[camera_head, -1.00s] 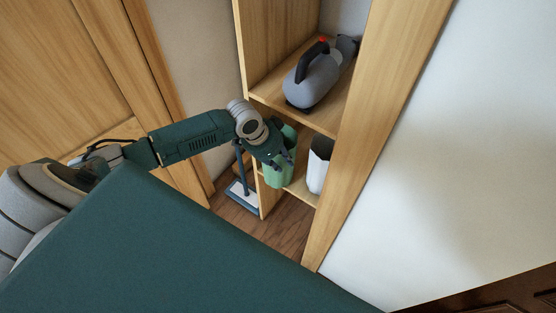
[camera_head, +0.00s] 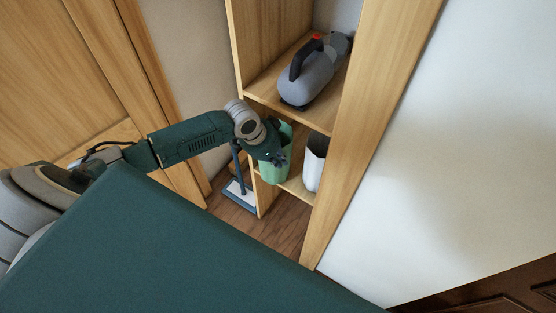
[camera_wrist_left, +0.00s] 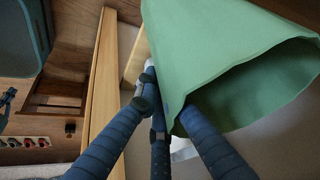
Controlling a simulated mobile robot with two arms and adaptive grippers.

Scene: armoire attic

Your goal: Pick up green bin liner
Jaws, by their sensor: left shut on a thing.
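The green bin liner (camera_head: 279,165) is on the lower shelf of the wooden unit, at its left side. In the left wrist view the green bin liner (camera_wrist_left: 215,50) fills the upper right, its dark open mouth facing the camera. My left gripper (camera_head: 277,158) is at the liner, shut on its rim. In the left wrist view the left gripper's fingers (camera_wrist_left: 160,105) lie on both sides of the liner's edge. My right gripper is not in view.
A white bin (camera_head: 314,163) stands to the right of the liner on the same shelf. A grey appliance with a black handle (camera_head: 309,75) sits on the shelf above. The shelf's side panels are close on both sides. A blue-handled floor tool (camera_head: 239,187) stands left of the unit.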

